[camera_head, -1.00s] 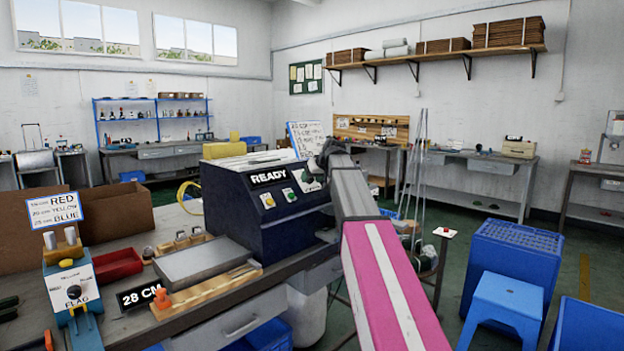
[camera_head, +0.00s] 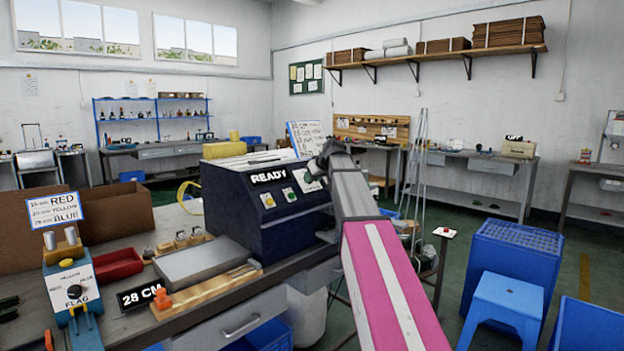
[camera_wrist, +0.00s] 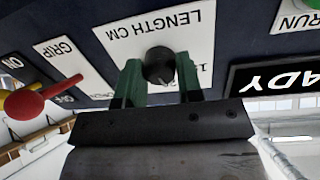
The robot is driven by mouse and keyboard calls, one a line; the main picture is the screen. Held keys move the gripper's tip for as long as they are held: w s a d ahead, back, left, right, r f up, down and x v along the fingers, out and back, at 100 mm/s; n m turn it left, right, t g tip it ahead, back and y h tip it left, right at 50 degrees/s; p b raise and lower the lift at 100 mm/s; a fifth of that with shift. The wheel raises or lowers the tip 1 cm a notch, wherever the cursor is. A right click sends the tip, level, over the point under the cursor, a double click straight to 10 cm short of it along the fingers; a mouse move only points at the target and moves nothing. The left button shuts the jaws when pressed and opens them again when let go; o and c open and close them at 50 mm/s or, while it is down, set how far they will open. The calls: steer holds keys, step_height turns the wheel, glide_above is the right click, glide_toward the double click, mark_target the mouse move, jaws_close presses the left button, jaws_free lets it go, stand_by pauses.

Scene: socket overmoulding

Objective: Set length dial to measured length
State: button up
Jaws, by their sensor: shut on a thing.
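The dark blue machine (camera_head: 235,205) stands on the bench with a lit READY sign (camera_head: 268,176). Its length dial (camera_wrist: 158,66) is a black round knob on a white plate marked LENGTH CM, upside down in the wrist view. My gripper (camera_wrist: 160,85) has its two green fingers on either side of the knob, shut on it. A black sign (camera_head: 141,297) on the bench reads 28 CM. The dial's setting cannot be read.
A GRIP plate (camera_wrist: 75,65) with a red-ended lever (camera_wrist: 25,103) is beside the dial plate, and a RUN button (camera_wrist: 314,3) is on its other side. A flag device (camera_head: 72,290) stands front left.

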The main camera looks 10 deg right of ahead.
steer(key=n, duration=0.5)
steer(key=shift+n+t+y, duration=0.3)
steer(key=shift+n, duration=2.1)
steer(key=o, duration=0.9)
steer(key=shift+s+d, duration=0.1)
steer(key=v, duration=1)
steer(key=shift+s+d+r, duration=0.1)
steer(key=shift+s+r, duration=0.1)
